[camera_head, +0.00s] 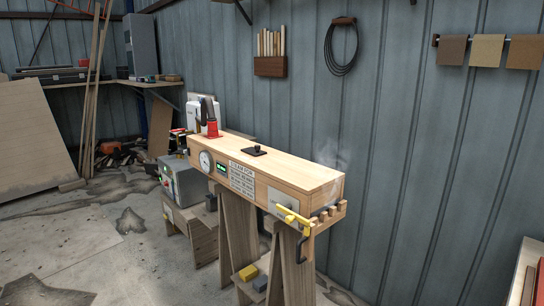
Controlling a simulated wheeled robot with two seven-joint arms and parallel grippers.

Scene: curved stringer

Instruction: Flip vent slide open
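A long pale wooden steam box (290,170) stands on wooden trestles in the middle of the view. A small dark plate with a knob (254,151) lies on its top; it looks like the vent slide, but I cannot tell whether it is open or shut. Faint steam rises above the box's right end. A dial gauge (205,160), a small green display (221,168) and a printed panel (242,179) are on its front. A yellow handle (292,215) is at the front right end, by a grey plate (282,199). Neither of my grippers is in view.
A grey-green machine (183,182) stands left of the trestles (240,225). A red and black fitting (211,120) stands on the box's left end. The corrugated wall (400,120) is close behind. The concrete floor (75,245) at the front left is mostly clear.

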